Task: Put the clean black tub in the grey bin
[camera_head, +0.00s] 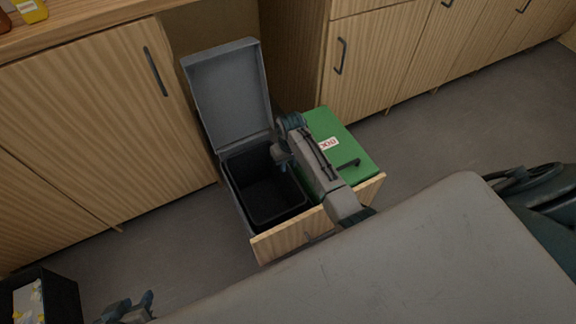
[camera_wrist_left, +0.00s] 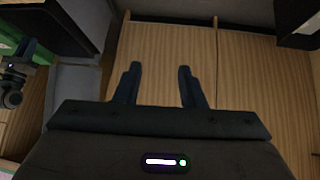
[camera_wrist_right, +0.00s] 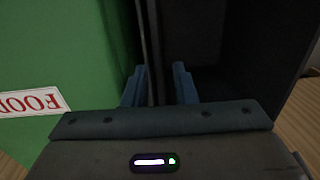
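The grey bin (camera_head: 236,208) stands in a pulled-out drawer in the head view, with its grey lid (camera_head: 228,92) raised. My right gripper (camera_head: 281,163) is over the side of the grey bin nearest the green bin. In the right wrist view its fingers (camera_wrist_right: 160,85) are apart, with nothing clearly held. My left gripper (camera_head: 130,306) is low at the left, away from the bin. Its fingers (camera_wrist_left: 158,85) are open and empty in the left wrist view.
A green bin (camera_head: 354,157) with a closed lid and a food label sits beside the grey bin. The wooden drawer front (camera_head: 290,238) borders both. A black box (camera_head: 65,290) with white and yellow items stands at lower left. Wooden cabinets (camera_head: 100,110) line the back.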

